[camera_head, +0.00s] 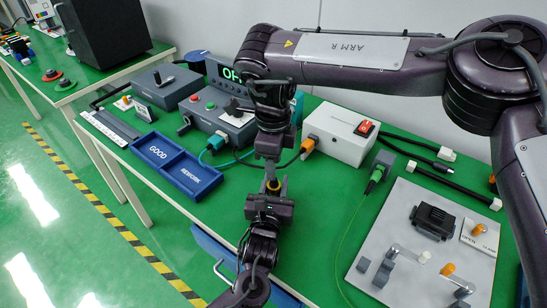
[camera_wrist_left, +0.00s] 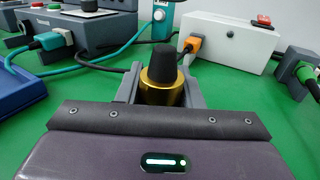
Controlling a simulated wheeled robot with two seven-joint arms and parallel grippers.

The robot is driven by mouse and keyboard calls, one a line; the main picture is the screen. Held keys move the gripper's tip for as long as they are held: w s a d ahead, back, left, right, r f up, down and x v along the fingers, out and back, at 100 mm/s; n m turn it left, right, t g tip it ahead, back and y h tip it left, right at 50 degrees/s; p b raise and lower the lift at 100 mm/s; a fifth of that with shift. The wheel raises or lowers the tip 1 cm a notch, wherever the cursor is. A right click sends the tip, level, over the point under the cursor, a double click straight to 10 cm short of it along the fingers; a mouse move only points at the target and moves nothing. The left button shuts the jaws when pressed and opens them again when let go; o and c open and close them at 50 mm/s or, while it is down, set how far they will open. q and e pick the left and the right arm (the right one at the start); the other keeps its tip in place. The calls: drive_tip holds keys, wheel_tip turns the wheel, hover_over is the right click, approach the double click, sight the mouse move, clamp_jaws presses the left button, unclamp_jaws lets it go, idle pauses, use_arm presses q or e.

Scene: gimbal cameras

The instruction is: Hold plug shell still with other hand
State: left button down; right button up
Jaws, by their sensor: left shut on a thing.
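My left gripper (camera_head: 271,188) comes up from the bottom of the head view. It is shut on the plug shell, a brass-coloured barrel with a black tapered top (camera_wrist_left: 163,82), which stands upright between the grey fingers in the left wrist view. The shell's yellow ring shows small in the head view (camera_head: 272,185). My right gripper (camera_head: 270,158) points down just above the left one in the head view. Its fingers are dark and overlap the plug area, so I cannot tell whether they are open or touch the shell. It does not show in the left wrist view.
A blue GOOD/REWORK tray (camera_head: 178,164) lies left on the green bench. Behind stand a grey control box (camera_head: 222,118) and a white box with a red switch (camera_head: 340,133). Black cables (camera_head: 440,180) and a grey fixture plate (camera_head: 400,270) lie right.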

wheel_tip(320, 180, down, 7)
idle(0.3)
drive_tip(key=c, duration=0.7)
drive_tip(key=o, duration=1)
drive_tip(key=shift+r, duration=0.1)
wheel_tip(320, 180, up, 4)
drive_tip(key=shift+r, duration=0.15)
drive_tip(key=o, duration=0.6)
drive_tip(key=shift+c, duration=0.2)
